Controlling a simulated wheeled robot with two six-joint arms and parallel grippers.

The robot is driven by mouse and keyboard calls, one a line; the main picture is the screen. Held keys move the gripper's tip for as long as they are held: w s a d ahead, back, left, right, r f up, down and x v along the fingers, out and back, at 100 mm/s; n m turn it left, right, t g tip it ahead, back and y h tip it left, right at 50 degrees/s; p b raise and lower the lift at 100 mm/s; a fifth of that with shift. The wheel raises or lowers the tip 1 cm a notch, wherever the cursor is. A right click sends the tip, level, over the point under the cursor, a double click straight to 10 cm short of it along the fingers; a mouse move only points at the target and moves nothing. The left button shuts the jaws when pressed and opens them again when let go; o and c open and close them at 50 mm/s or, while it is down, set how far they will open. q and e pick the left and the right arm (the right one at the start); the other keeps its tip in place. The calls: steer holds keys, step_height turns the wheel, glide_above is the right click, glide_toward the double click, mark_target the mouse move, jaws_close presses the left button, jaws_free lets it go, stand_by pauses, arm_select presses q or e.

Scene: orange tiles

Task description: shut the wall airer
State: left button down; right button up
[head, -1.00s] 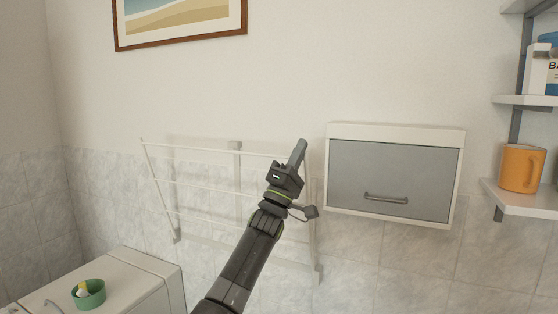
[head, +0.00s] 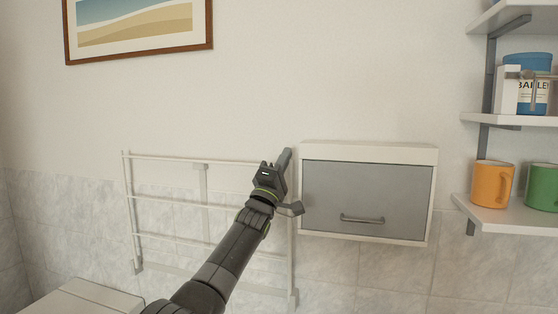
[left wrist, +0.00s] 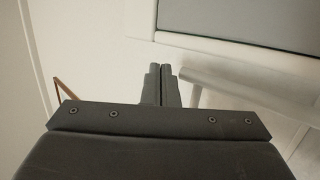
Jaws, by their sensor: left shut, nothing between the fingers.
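The white wall airer (head: 160,157) is on the wall, left of centre in the head view. Its rack of rails stands nearly upright and looks close to flat against the wall; any small remaining gap is hard to judge. My left gripper (head: 287,155) is shut and empty at the airer's upper right corner. It covers the right end of the top rail, and my arm crosses the lower rails. In the left wrist view the shut fingers (left wrist: 161,85) lie beside a white bar (left wrist: 235,88). Whether they touch it I cannot tell. My right gripper is out of view.
A grey-fronted wall cabinet (head: 367,200) hangs just right of my left gripper, very near it. Shelves at the far right hold an orange mug (head: 491,185) and a green mug (head: 541,187). A framed picture (head: 138,28) hangs above. A white unit (head: 85,298) stands lower left.

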arm_select(q)
steer(key=shift+w+d+r, duration=0.1)
steer(key=shift+w+d, duration=0.05)
steer(key=shift+w, duration=0.35)
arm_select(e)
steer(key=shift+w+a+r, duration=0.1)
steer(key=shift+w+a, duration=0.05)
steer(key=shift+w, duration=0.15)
